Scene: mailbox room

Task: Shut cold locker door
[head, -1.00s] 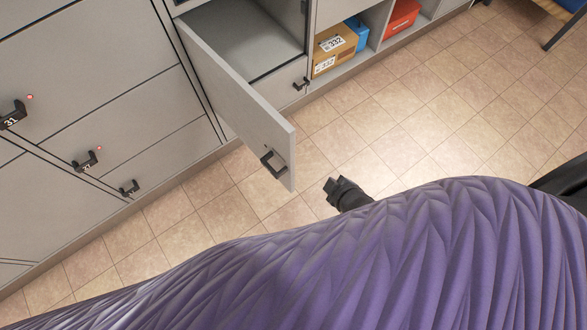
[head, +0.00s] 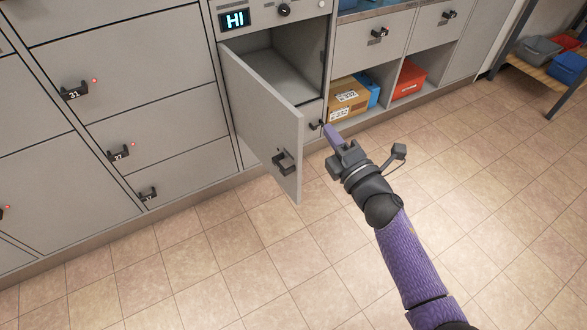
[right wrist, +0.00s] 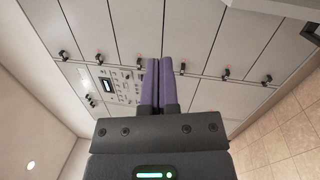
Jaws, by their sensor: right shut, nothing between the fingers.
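The cold locker door (head: 262,115) is a grey panel with a dark handle, swung open toward me in the head view. It is hinged on its left side, and the empty locker compartment (head: 280,70) shows behind it. A panel reading "HI" (head: 235,20) is above the compartment. My right gripper (head: 331,135) is shut and empty, just right of the door's free edge and apart from it. In the right wrist view its two purple fingers (right wrist: 159,85) are together, pointing toward a bank of lockers. My left gripper is not in view.
Closed numbered lockers (head: 120,75) stand to the left. Open shelves to the right hold a cardboard box (head: 347,98), a blue box (head: 373,90) and a red box (head: 409,78). A rack with bins (head: 540,50) is at far right. The tiled floor (head: 230,260) is clear.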

